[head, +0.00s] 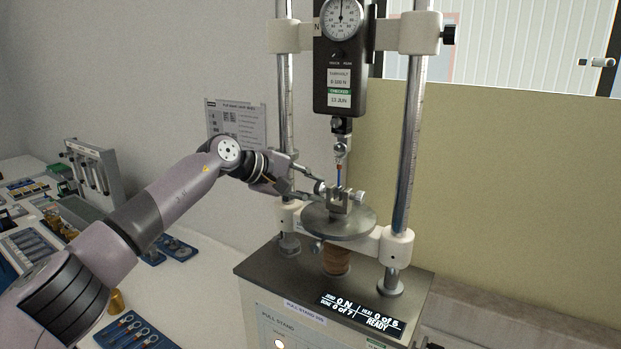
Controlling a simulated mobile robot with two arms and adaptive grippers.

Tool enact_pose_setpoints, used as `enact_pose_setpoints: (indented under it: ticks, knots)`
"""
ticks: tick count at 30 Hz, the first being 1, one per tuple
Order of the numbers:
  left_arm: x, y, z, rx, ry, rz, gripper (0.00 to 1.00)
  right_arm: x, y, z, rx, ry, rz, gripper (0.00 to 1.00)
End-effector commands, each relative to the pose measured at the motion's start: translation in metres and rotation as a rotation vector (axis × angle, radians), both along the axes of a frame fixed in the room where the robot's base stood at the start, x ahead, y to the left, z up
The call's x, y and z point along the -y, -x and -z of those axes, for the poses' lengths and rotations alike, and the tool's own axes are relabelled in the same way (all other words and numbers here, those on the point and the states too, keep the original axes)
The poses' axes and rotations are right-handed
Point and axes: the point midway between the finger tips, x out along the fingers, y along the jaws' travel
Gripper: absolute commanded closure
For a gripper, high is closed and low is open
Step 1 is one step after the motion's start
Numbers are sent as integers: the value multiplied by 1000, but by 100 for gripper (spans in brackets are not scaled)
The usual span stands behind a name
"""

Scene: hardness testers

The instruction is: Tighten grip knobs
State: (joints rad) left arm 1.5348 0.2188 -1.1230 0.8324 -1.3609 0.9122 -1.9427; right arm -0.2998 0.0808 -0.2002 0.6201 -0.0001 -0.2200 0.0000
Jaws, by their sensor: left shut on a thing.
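The pull stand (335,283) stands in the middle, with two steel columns and a black dial force gauge (340,60) hanging between them. Below the gauge, a small hook clamp holds a thin piece with blue and orange-red parts (339,178). Its lower end meets a small metal grip (343,198) on the round plate (341,222). A pale grip knob (360,197) sticks out on the grip's right side. My left gripper (318,190) is at the grip's left side, shut on the left grip knob, which its fingers mostly hide. My right gripper is not in view.
The stand's display (361,315) reads 0 N and READY. Blue trays (135,333) with terminal-like parts lie on the white bench at lower left. A rack of tools (90,170) stands behind. A notice sheet (237,125) is on the wall.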

Motion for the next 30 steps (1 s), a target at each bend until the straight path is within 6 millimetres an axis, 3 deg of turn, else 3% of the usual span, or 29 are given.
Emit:
enact_pose_setpoints:
  ticks: [17,18,26,30]
  knots:
    - [1,0,0,-31,-20,2,100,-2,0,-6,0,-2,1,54]
    - [1,0,0,-31,-20,2,72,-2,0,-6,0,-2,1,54]
    - [1,0,0,-30,-19,1,54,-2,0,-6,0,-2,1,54]
    - [0,0,0,-29,-20,1,54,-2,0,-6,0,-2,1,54]
